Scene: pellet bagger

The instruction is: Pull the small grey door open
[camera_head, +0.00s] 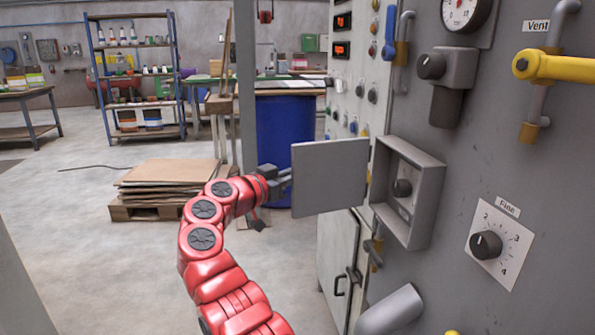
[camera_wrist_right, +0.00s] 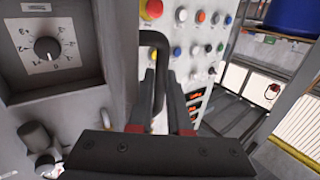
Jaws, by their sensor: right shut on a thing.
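The small grey door (camera_head: 330,178) stands wide open, swung out to the left of its grey box (camera_head: 425,195). A black knob (camera_head: 402,188) shows inside the box. My right gripper (camera_head: 285,178) is at the door's left edge. In the right wrist view its two fingers (camera_wrist_right: 160,100) are shut on a black bar handle (camera_wrist_right: 150,40). In the head view the door hides the handle and part of the grip. My left gripper is not in view.
A "Fine" dial (camera_head: 485,245) is right of the box, and a yellow valve handle (camera_head: 555,67) sticks out above. A grey pipe (camera_head: 390,310) juts out below. A blue barrel (camera_head: 285,135) stands behind the door. The floor to the left is mostly clear, with a cardboard stack (camera_head: 168,172) farther back.

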